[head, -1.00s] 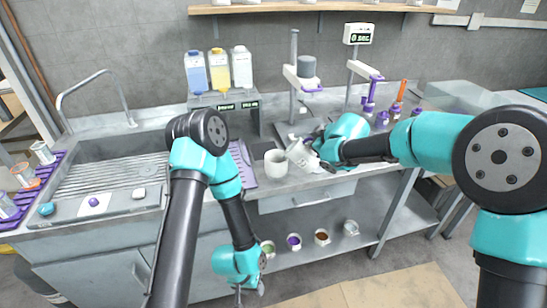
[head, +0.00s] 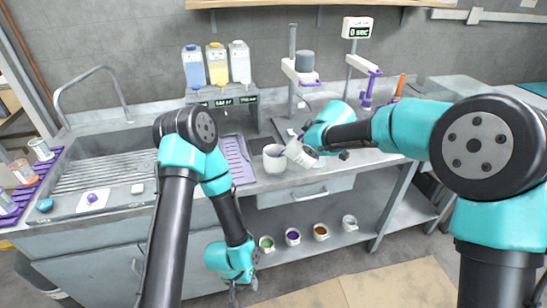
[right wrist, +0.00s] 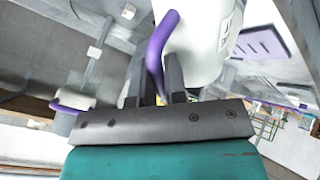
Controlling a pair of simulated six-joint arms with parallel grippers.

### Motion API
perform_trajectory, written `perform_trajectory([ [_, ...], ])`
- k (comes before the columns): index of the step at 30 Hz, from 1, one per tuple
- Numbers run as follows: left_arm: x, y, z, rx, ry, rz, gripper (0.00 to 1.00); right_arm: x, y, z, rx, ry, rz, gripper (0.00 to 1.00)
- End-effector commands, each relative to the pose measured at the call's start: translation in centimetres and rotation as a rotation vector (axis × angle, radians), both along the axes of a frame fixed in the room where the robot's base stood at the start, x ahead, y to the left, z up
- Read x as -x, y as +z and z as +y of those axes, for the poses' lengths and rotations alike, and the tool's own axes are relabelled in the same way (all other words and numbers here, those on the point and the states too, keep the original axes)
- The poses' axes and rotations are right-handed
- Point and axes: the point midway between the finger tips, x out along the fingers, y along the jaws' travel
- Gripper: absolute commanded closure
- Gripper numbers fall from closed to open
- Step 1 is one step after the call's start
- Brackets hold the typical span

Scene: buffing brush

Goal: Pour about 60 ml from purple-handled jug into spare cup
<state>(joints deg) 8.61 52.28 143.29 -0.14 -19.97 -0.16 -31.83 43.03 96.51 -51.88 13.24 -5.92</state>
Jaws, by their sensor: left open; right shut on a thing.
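The white jug (head: 299,154) is tilted to the left, with its upper end close to the rim of the white cup (head: 274,162). My right gripper (right wrist: 160,85) is shut on the jug's purple handle (right wrist: 158,40). The jug's white body (right wrist: 198,35) fills the top of the right wrist view. The cup stands upright on the counter, left of the jug. I cannot make out a stream or the liquid level. My left gripper (head: 238,290) is open and empty, hanging low in front of the counter.
The sink with its ribbed drainer (head: 105,172) lies to the left. A purple mat (head: 238,160) is left of the cup. A stand with a grey block (head: 304,62) and a timer display (head: 357,27) stand behind. Several small pots sit on the lower shelf (head: 320,232).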

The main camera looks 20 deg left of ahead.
Motion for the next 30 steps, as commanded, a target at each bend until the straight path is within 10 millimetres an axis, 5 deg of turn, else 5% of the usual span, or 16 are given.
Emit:
perform_trajectory([
  [30,0.00,0.00,0.00,0.000,0.000,0.000,0.57,-0.26,0.00,0.00,0.035,-0.003,0.006,1.00],
])
